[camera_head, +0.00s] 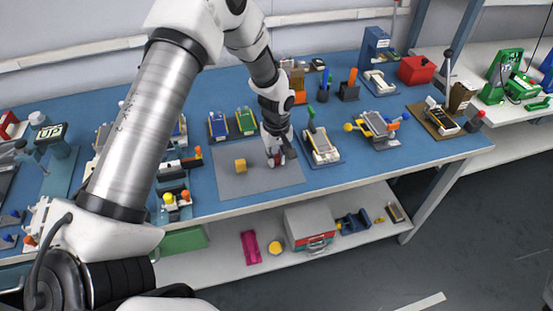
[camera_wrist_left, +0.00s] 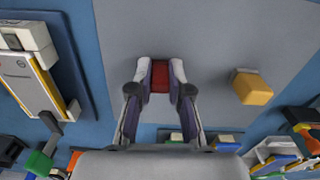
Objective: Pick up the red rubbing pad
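The red rubbing pad (camera_wrist_left: 160,76) sits between the fingertips of my left gripper (camera_wrist_left: 160,72) in the left wrist view, with a finger against each side and no clear gap. In the head view my left gripper (camera_head: 277,156) points down at the grey mat (camera_head: 222,190), and a bit of the red pad (camera_head: 272,160) shows at its fingertips. The rest of the pad is hidden by the fingers. The pad is at or very near the mat; I cannot tell whether it touches. My right gripper is not in view.
A yellow block (camera_head: 240,166) lies on the mat left of the gripper. A fixture with a green handle (camera_head: 321,145) stands close on the right. Blue and green cell holders (camera_head: 245,121) stand behind. The mat's front part is clear.

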